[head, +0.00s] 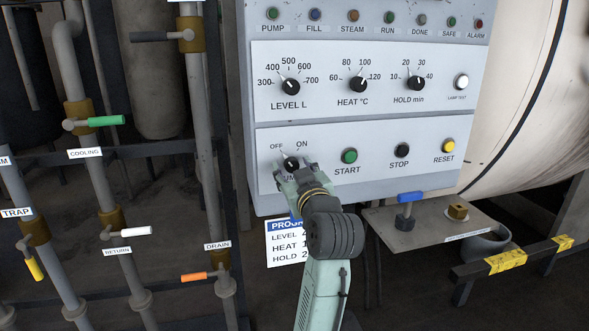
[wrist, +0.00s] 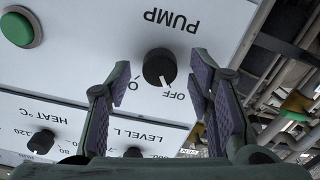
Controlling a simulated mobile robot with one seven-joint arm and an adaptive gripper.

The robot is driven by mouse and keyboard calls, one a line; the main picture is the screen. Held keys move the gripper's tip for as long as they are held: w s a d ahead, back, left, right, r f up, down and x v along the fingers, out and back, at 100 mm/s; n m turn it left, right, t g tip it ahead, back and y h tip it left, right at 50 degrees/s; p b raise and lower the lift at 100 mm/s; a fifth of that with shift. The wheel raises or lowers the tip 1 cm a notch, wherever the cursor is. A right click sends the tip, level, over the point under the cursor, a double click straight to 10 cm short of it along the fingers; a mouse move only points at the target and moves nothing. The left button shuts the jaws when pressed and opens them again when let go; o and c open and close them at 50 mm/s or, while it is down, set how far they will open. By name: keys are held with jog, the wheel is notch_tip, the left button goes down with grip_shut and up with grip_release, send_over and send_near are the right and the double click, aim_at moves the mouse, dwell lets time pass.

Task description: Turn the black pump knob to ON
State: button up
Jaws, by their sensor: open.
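The black pump knob (head: 291,163) sits on the lower white panel, between the OFF and ON marks. It also shows in the wrist view (wrist: 159,67), upside down, with its white pointer line toward OFF. My gripper (head: 294,172) is at the panel in front of the knob and hides part of the PUMP label. In the wrist view my gripper (wrist: 161,72) is open, with one finger to each side of the knob and visible gaps. The left finger partly covers the ON mark. I cannot tell whether the fingertips reach the knob's depth.
The green START button (head: 349,156), black STOP button (head: 402,150) and yellow RESET button (head: 448,146) lie right of the knob. The LEVEL dial (head: 290,87) is above. Pipes with valve handles stand left. A blue-handled valve (head: 410,198) is below the panel.

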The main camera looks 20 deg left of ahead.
jog(key=shift+c, duration=0.5)
grip_shut()
